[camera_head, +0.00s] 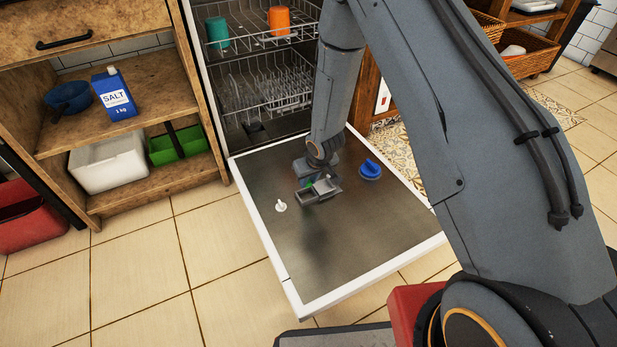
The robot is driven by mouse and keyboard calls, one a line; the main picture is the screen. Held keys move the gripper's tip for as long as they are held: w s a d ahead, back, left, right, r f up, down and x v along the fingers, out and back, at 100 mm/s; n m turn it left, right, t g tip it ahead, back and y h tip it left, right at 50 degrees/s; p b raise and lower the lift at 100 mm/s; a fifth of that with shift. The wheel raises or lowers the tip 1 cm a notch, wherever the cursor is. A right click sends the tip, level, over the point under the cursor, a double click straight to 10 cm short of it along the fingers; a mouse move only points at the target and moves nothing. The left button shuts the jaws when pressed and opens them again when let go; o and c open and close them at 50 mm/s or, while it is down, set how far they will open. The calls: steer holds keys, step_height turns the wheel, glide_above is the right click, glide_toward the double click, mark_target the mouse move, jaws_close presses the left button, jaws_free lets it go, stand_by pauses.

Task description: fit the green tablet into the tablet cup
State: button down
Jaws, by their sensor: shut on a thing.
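The green tablet (309,184) shows as a small green patch at my gripper (312,183). My gripper is shut on it, low over the lowered dishwasher door. A small grey open-topped box, which looks like the tablet cup (326,188), is right beside and below the gripper on the door. The jaws and the arm hide most of the tablet. I cannot tell whether the tablet is inside the cup or just above it.
The open dishwasher door (345,245) lies flat. A blue round cap (370,169) is right of the cup and a small white piece (281,206) is left. Racks (265,85) stand behind. A wooden shelf (160,95) is at left. The near door area is clear.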

steer(key=shift+f+b, duration=1.1)
steer(key=shift+f, duration=1)
steer(key=shift+p, duration=0.7)
steer(key=shift+s+f+b, duration=0.15)
steer(key=shift+f+b, duration=0.5)
steer(key=shift+f, duration=1.05)
steer(key=c, duration=1.5)
jaws_free()
steer(key=shift+o, duration=0.2)
steer(key=p+v, duration=0.1)
steer(key=v, duration=0.2)
steer(key=p+v, duration=0.1)
steer(key=v, duration=0.2)
steer(key=shift+s+d+p, duration=0.15)
steer(key=shift+s+p, duration=0.15)
steer(key=shift+s+r, duration=0.1)
steer(key=shift+r, duration=0.8)
